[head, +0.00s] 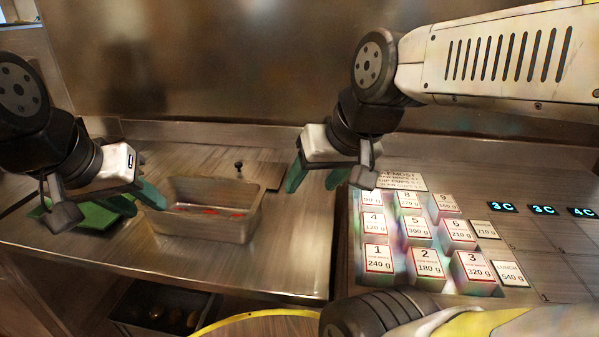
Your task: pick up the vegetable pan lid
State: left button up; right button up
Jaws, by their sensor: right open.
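The pan lid (262,172) appears as a flat metal plate with a small black knob (238,166), just behind the metal pan (205,227) on the steel counter. The pan's near rim hides part of that area, and a little red shows inside the pan. My right gripper (318,178) is open and empty, with its green fingers apart, to the right of the lid and not touching it.
Numbered white containers (420,230) and black display tags (543,210) fill the right side. A metal wall (220,65) rises behind the counter. A dark bin (160,310) is below it. Bare counter lies right of the pan.

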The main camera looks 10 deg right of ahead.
aim_at(271, 173)
jog(key=i+j+u, duration=0.2)
jog(key=j, duration=0.25)
jog(key=i+j+u, duration=0.2)
jog(key=j, duration=0.25)
jog(key=i+j+u, duration=0.2)
jog(key=j, duration=0.2)
